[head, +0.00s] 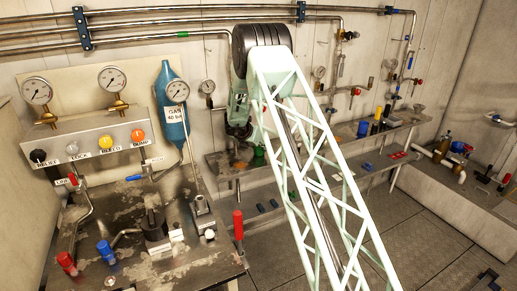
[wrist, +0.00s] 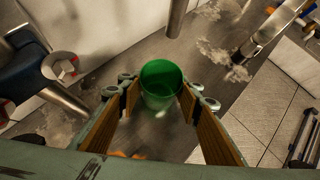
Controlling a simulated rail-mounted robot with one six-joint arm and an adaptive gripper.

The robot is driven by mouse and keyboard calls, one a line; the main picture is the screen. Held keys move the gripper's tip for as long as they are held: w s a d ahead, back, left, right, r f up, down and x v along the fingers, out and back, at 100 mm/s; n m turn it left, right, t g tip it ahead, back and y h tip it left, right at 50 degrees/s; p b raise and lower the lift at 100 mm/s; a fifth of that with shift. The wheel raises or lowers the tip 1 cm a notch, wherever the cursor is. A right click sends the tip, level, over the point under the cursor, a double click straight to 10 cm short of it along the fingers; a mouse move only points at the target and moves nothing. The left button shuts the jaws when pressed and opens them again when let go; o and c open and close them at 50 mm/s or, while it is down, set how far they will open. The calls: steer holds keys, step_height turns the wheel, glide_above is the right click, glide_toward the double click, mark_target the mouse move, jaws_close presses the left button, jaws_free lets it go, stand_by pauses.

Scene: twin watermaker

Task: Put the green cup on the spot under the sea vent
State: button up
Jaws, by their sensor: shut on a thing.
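The green cup (wrist: 162,72) is in the middle of the wrist view, mouth toward the camera, with its inside looking empty. My gripper (wrist: 160,95) has its two wood-coloured pads on either side of the cup and is shut on it. The cup is over the worn metal bench (wrist: 215,60); I cannot tell whether it touches the surface. In the head view a green patch (head: 258,157) beside my arm looks like the cup, partly hidden. Pipe ends show near the cup, but I cannot tell which is the sea vent.
A steel pipe (wrist: 178,15) comes down just beyond the cup. A white and red round thing (wrist: 61,68) is at left, near another pipe (wrist: 64,102). A blue cup (head: 363,128) stands further right on the bench. The tiled floor at right is mostly clear.

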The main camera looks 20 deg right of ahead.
steer(key=shift+f, duration=0.1)
stand_by(0.3)
steer(key=o, duration=0.7)
steer(key=shift+o, duration=0.2)
steer(key=shift+a+r, duration=0.1)
steer(key=shift+r, duration=0.25)
steer(key=p+v, duration=0.1)
steer(key=v, duration=1)
steer(key=shift+s+a+r, duration=0.15)
steer(key=shift+s+r, duration=0.05)
